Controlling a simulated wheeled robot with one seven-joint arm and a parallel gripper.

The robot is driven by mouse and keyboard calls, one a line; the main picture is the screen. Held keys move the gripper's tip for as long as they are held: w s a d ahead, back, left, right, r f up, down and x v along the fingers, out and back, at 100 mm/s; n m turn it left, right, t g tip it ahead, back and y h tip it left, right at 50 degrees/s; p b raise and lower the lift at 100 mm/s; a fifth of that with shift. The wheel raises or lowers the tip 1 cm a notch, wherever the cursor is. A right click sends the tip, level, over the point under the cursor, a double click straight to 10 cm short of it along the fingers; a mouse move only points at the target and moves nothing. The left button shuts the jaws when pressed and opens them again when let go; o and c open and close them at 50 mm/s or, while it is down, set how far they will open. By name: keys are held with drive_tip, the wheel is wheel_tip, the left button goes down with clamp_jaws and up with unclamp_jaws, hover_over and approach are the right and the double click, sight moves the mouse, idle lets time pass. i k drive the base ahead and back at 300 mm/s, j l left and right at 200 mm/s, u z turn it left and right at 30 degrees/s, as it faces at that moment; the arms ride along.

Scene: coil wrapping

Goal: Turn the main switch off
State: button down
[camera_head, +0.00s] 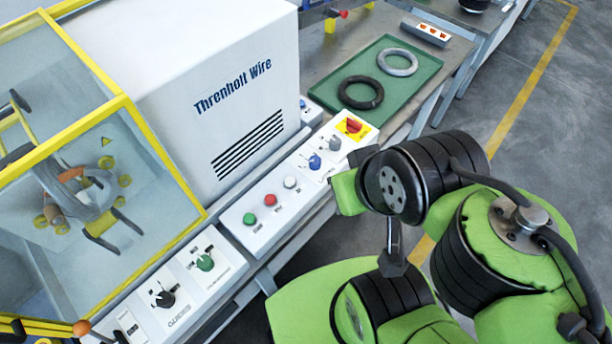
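The main switch (353,126) is a red rotary knob on a yellow plate, at the far right end of the white control panel. Its knob looks slanted; I cannot read its position marks. My green and black arm fills the right and lower right of the view. The end of my arm (347,192) is close to the panel's right end, in front of and below the switch in the picture, and looks apart from it. The fingers of my gripper cannot be clearly made out, so I cannot tell whether they are open or shut.
The panel also carries a grey knob (335,144), a blue knob (315,161), and white (290,182), red (270,200) and green (249,219) buttons. A white machine housing (200,60) stands behind. A green tray (425,92) with two rings lies beyond. Floor is clear at right.

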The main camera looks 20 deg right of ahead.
sight(353, 126)
drive_tip(key=i+l+u, duration=0.15)
drive_tip(key=u, duration=0.15)
drive_tip(key=i+l+u, duration=0.1)
drive_tip(key=l+u, duration=0.2)
drive_tip(key=i+l+u, duration=0.1)
drive_tip(key=l+u, duration=0.2)
drive_tip(key=l, duration=0.1)
